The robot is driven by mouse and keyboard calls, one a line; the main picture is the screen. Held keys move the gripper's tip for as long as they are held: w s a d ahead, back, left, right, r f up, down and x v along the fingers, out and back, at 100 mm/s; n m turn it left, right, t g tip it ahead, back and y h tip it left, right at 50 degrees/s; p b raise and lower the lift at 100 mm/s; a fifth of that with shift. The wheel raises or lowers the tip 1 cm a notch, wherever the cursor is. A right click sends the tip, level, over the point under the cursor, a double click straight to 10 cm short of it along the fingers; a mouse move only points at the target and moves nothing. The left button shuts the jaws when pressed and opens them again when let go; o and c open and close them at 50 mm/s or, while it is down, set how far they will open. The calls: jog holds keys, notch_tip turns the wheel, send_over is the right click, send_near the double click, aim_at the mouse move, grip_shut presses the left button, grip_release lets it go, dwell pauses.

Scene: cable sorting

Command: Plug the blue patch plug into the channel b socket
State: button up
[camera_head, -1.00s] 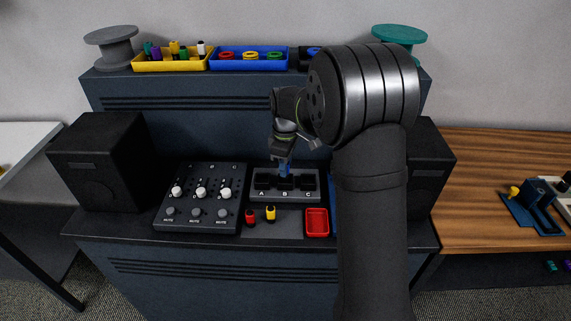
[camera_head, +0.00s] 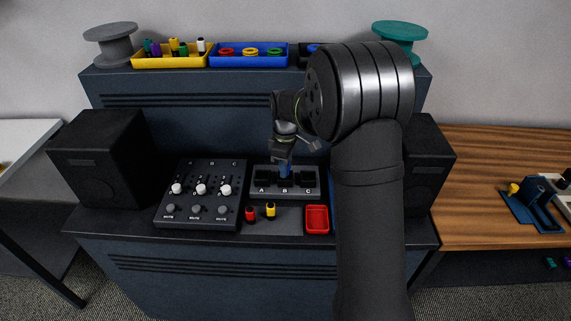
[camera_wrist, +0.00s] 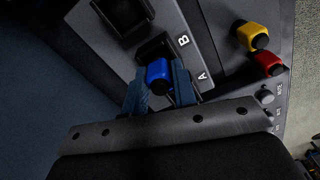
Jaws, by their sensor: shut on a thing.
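The blue patch plug (camera_head: 285,171) is upright between the fingers of my gripper (camera_head: 284,160), which points down over the dark socket block (camera_head: 260,170). In the wrist view the plug (camera_wrist: 157,73) sits between the two blue fingertips (camera_wrist: 160,88), and my gripper is shut on it. The channel b socket (camera_wrist: 153,47) shows partly behind the plug, beside the letter B. In the head view the plug is in line with the middle socket, above the letter B. Its lower end is hidden, so I cannot tell whether it is in the socket.
A red plug (camera_head: 250,215) and a yellow plug (camera_head: 271,211) stand in front of the block, with a red tray (camera_head: 317,219) to their right. The mixer (camera_head: 203,208) with white knobs lies left. Speakers (camera_head: 103,160) stand at the sides. Bins (camera_head: 172,62) line the back shelf.

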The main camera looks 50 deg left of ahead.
jog(key=shift+f, duration=0.55)
jog(key=o, duration=1.5)
jog(key=shift+o, duration=0.2)
jog(key=shift+r, duration=0.1)
jog(key=shift+r, duration=3.45)
jog(key=shift+c, duration=0.2)
